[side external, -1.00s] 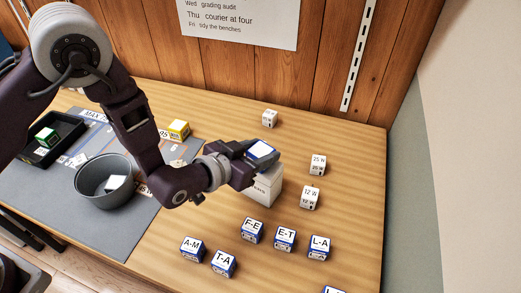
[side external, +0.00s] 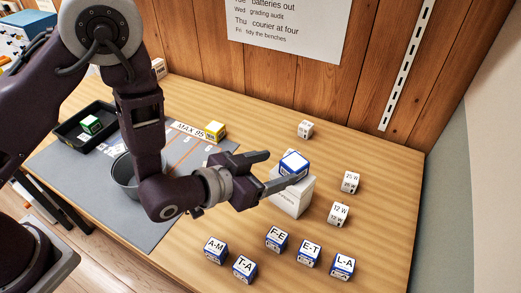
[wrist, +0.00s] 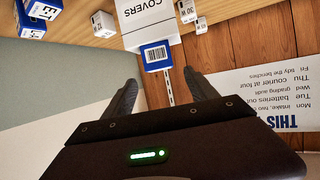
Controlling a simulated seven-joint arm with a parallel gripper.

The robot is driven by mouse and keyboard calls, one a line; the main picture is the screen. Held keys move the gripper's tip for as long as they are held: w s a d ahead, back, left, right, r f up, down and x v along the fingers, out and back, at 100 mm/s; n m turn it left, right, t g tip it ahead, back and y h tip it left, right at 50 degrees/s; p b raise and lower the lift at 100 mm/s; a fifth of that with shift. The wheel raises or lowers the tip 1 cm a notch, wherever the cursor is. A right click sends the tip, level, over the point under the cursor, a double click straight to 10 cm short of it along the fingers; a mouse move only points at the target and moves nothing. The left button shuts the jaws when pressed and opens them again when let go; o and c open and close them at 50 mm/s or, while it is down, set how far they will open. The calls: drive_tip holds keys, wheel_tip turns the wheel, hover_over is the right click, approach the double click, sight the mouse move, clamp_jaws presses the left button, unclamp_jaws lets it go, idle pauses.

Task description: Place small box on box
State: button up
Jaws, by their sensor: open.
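The small blue and white box (side external: 294,164) rests on top of the larger white box (side external: 290,197) in the side external view. In the wrist view, the small box (wrist: 157,54) shows its barcode side, with the white box marked COVERS (wrist: 145,18) behind it. My gripper (side external: 286,168) is open, its fingers pointing toward the small box. In the wrist view, the fingers of my gripper (wrist: 164,84) are spread wide and the small box lies just beyond their tips, with gaps on both sides. I see no finger contact with it.
Several lettered blue and white boxes, such as F-E (side external: 277,239), stand in front. White boxes marked 25 W (side external: 351,182) and 12 W (side external: 339,213) stand to the right. A yellow box (side external: 215,131), grey bowl (side external: 124,176) and black tray (side external: 70,134) are left.

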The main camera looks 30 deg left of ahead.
drive_tip(key=s+a+r+n+g+y, duration=0.2)
drive_tip(key=s+a+r, duration=0.1)
drive_tip(key=a+r, duration=0.45)
drive_tip(key=s+a+r+n+g+y, duration=0.1)
drive_tip(key=s+a+r, duration=0.2)
drive_tip(key=a+r, duration=0.5)
drive_tip(key=s+a+r+g+y, duration=0.1)
drive_tip(key=s+a+g, duration=0.1)
drive_tip(key=s, duration=0.7)
drive_tip(key=s+a+r+n+g+y, duration=0.1)
drive_tip(key=s+a, duration=0.4)
drive_tip(key=s, duration=0.5)
drive_tip(key=shift+a+r+n+g, duration=0.15)
drive_tip(key=shift+r+n+g, duration=0.15)
drive_tip(key=shift+r+g, duration=0.25)
